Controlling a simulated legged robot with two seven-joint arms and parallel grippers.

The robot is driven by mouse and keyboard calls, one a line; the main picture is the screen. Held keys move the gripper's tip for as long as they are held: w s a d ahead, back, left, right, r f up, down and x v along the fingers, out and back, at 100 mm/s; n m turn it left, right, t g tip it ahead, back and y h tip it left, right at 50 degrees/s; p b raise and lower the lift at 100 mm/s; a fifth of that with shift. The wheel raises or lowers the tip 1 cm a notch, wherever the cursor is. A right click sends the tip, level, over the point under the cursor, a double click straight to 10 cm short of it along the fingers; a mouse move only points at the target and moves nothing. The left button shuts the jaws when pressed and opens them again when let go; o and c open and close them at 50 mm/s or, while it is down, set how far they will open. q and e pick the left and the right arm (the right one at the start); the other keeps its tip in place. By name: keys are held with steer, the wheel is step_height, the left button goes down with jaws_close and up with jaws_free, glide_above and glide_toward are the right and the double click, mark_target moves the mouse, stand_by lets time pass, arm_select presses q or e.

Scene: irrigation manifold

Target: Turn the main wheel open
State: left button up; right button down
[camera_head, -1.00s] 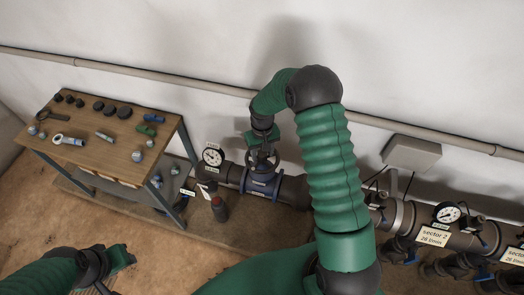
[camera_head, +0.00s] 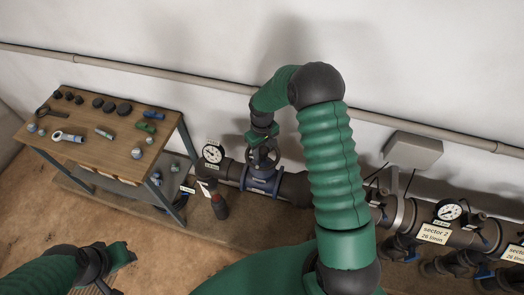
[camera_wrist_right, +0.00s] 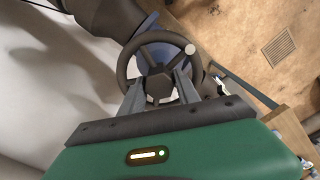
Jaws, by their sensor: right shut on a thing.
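The main wheel (camera_head: 267,156) is a dark spoked handwheel on a blue valve body (camera_head: 261,181) in the pipe by the wall. In the right wrist view the wheel's rim (camera_wrist_right: 154,37) shows almost whole, with a pale round knob on it. My right gripper (camera_head: 262,138) is over the wheel from above. Its two grey fingers reach in to the wheel's hub and spokes and are shut on it; the exact contact is partly hidden. My left gripper (camera_head: 119,259) is low at the left, away from the wheel; its jaw opening is unclear.
A wooden workbench (camera_head: 95,150) with tools and fittings stands at the left. The sector 2 label (camera_head: 433,234) and branch valves are at the right.

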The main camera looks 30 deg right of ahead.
mark_target(262, 149)
steer(key=shift+n, duration=0.4)
steer(key=c, duration=1.2)
jaws_free()
steer(key=shift+o, duration=0.2)
step_height(262, 149, up, 17)
steer(key=b, duration=0.3)
steer(key=shift+b, duration=0.4)
steer(key=shift+w+d+f, duration=0.1)
